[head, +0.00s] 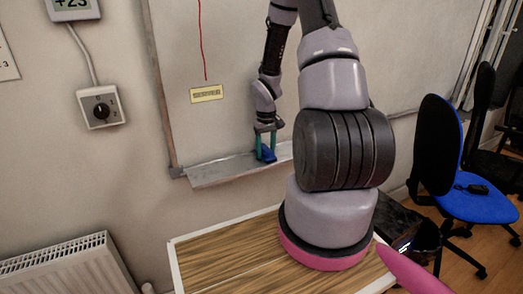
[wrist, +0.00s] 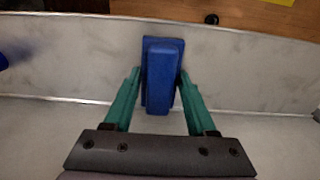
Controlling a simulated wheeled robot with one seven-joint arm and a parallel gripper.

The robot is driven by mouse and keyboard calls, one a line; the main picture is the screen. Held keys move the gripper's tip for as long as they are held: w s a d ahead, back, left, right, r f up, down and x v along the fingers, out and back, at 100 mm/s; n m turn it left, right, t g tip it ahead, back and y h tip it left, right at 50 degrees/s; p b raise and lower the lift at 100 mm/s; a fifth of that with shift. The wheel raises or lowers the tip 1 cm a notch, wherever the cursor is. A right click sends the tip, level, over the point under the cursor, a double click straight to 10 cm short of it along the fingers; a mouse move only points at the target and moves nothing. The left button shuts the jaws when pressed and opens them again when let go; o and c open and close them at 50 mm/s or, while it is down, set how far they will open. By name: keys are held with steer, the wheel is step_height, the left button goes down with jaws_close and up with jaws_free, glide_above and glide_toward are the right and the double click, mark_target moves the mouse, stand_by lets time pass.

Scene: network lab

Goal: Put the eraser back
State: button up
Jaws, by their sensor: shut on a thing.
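The eraser (wrist: 161,75) is a blue block, seen in the wrist view between the green fingers. My gripper (wrist: 160,88) is shut on it, one finger against each side. In the head view my gripper (head: 266,148) is at the whiteboard's ledge, with the blue eraser (head: 268,155) low between its fingers. The eraser is at the level of the grey ledge (head: 215,172); I cannot tell whether it touches it. The whiteboard (head: 225,50) rises behind, partly hidden by my arm.
A wooden table (head: 220,262) stands below the ledge. A radiator (head: 70,270) is at lower left. Another blue thing (wrist: 3,60) shows at the wrist view's left edge.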

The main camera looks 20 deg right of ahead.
steer(key=shift+f, duration=0.1)
steer(key=o, duration=1.2)
step_height(320, 180, up, 12)
step_height(320, 180, up, 9)
steer(key=m+t, duration=0.1)
glide_above(266, 148)
steer(key=s+a, duration=0.2)
steer(key=a, duration=0.1)
steer(key=s+a+r+m+t, duration=0.1)
steer(key=s+a+r+t, duration=0.1)
steer(key=s+r, duration=0.4)
steer(key=s+a+r+m+t+y, duration=0.1)
steer(key=s+a+r+t, duration=0.1)
steer(key=s+a+r, duration=0.3)
steer(key=s+a+r+m+t+y, duration=0.1)
steer(key=s+a+r+t, duration=0.1)
steer(key=s+r, duration=0.4)
step_height(266, 148, up, 2)
steer(key=shift+s+a+r+m, duration=0.1)
steer(key=shift+s+a+m, duration=0.25)
steer(key=shift+a, duration=0.4)
